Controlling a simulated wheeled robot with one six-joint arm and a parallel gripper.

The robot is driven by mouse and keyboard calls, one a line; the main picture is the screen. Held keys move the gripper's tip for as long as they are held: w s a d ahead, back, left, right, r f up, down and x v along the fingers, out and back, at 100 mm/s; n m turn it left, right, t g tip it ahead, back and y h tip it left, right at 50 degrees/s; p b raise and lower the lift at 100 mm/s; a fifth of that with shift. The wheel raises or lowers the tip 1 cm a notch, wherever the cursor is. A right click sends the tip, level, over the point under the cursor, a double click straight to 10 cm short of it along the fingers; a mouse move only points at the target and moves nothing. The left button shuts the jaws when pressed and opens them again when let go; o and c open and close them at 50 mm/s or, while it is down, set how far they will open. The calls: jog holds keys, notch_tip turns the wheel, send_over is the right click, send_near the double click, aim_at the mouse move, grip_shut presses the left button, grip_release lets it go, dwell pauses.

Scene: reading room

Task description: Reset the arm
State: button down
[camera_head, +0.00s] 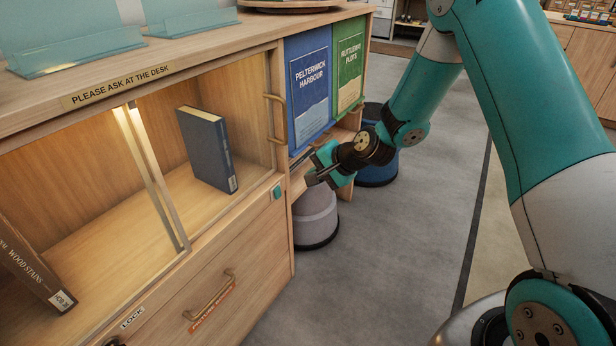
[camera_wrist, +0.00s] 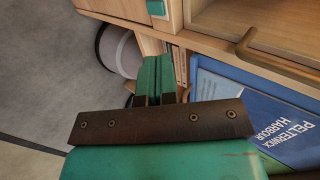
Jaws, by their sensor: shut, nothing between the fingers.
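My gripper (camera_head: 318,170) is at the end of my teal and grey arm, low beside the end of the wooden cabinet (camera_head: 262,235). It is below the blue Pelterwick Harbour panel (camera_head: 311,92) and above a grey round bin (camera_head: 315,218). In the wrist view its two teal fingers (camera_wrist: 155,75) are together with nothing between them. The blue panel (camera_wrist: 262,112) is to their right there, and the grey bin (camera_wrist: 120,50) to their left. I cannot tell whether the fingertips touch the cabinet.
A dark blue book (camera_head: 207,150) stands in the lit cabinet; a brown book (camera_head: 30,265) leans at left. A drawer with a brass handle (camera_head: 210,295) is below. A green panel (camera_head: 348,65) and blue bin (camera_head: 378,165) are beyond. Grey floor (camera_head: 400,240) is open to the right.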

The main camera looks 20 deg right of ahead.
dwell(0.5)
jog(key=s+a+r+n+g, duration=0.3)
jog(key=s+a+r+n, duration=0.5)
jog(key=s+r, duration=0.35)
jog(key=s+r+n+g+h, duration=0.15)
jog(key=s+r+n, duration=0.3)
jog(key=s, duration=0.55)
jog(key=s+r+n+g, duration=0.3)
jog(key=s+n, duration=0.2)
jog(key=s, duration=0.5)
notch_tip(320, 180, up, 26)
jog(key=s+p, duration=0.1)
jog(key=p, duration=2.4)
jog(key=shift+a+p, duration=0.35)
jog(key=shift+s, duration=0.15)
